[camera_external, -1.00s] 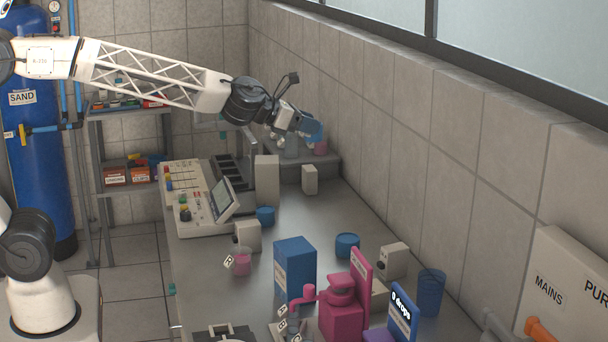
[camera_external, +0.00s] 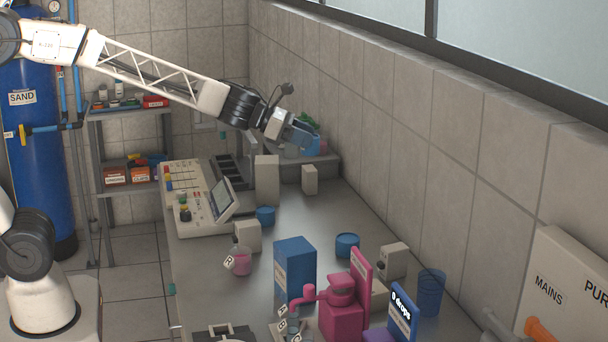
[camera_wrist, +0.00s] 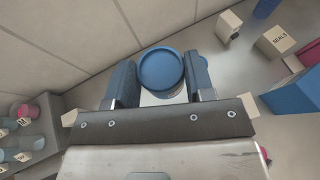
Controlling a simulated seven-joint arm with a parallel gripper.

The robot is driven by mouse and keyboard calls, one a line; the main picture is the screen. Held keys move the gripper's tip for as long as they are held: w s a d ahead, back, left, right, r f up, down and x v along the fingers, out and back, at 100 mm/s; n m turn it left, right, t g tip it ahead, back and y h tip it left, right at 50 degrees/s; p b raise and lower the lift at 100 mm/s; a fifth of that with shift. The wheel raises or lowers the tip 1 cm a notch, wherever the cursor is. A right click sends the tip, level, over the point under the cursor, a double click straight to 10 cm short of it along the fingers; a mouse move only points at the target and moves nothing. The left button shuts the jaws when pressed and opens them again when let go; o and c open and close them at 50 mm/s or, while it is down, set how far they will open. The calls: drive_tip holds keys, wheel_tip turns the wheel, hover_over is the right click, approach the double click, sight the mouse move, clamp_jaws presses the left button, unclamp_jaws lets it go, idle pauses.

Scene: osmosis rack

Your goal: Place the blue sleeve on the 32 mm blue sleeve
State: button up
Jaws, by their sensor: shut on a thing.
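My gripper (camera_wrist: 160,82) is shut on a round blue sleeve (camera_wrist: 161,69), which sits between its two blue fingers in the wrist view. In the external view my gripper (camera_external: 302,134) is at the back of the bench, near the wall, above or beside the raised shelf; the exact height is unclear. Two short round blue pieces stand on the bench: one (camera_external: 265,215) beside the control panel and one (camera_external: 347,244) nearer the wall. No size mark is readable, so I cannot tell which is the 32 mm blue sleeve.
A tall blue box (camera_external: 295,268), a pink device (camera_external: 342,312) and a blue cup (camera_external: 431,292) stand towards the front. Pale boxes (camera_external: 267,180) stand around mid-bench. The control panel (camera_external: 198,198) is at left. Bare bench lies between the two short blue pieces.

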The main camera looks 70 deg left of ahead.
drive_tip(key=shift+s+d+r+m+g+h, duration=2.15)
drive_tip(key=shift+s+d+m+g+h, duration=1.75)
drive_tip(key=shift+m+g, duration=1.5)
wheel_tip(320, 180, down, 18)
drive_tip(key=shift+a+f+m+t+h, duration=0.2)
drive_tip(key=shift+a+m+t+h, duration=0.1)
drive_tip(key=shift+m+t, duration=0.1)
drive_tip(key=shift+s, duration=0.1)
hover_over(345, 235)
drive_tip(key=shift+f, duration=0.75)
drive_tip(key=shift+f, duration=1.75)
